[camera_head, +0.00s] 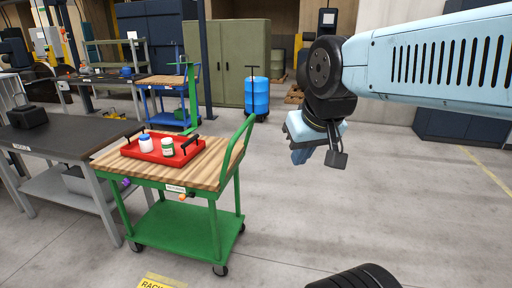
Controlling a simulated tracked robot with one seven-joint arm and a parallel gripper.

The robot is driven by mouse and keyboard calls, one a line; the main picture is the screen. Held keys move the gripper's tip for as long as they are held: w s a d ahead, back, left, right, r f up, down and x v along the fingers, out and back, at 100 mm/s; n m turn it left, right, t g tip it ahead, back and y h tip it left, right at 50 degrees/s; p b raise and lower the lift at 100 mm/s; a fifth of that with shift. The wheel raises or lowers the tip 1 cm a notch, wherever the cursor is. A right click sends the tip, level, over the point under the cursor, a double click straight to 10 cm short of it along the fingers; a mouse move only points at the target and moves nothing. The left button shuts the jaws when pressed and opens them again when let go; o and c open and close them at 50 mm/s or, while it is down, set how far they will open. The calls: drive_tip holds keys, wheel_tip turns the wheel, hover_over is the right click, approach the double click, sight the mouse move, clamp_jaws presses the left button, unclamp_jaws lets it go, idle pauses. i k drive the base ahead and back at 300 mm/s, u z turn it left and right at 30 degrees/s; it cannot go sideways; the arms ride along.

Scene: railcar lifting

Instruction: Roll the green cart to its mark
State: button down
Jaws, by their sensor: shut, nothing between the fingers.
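The green cart (203,228) stands on its castors left of the middle, with a wooden top and a raised green handle at its right end. A red tray (178,157) with black handles sits on its top and holds a white jar with a blue lid (145,144) and a green jar with a white lid (168,148). A yellow floor mark (160,281) with partly cut-off lettering lies in front of the cart at the bottom edge. My gripper (301,156) hangs in the air right of the cart handle, apart from it, shut and empty.
A dark-topped workbench (62,137) stands close at the cart's left. The floor right of the cart is clear. My black track shows at the bottom.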

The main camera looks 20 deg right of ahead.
sight(210, 235)
drive_tip(key=z, duration=0.15)
drive_tip(key=i, duration=1)
drive_tip(key=u, duration=0.05)
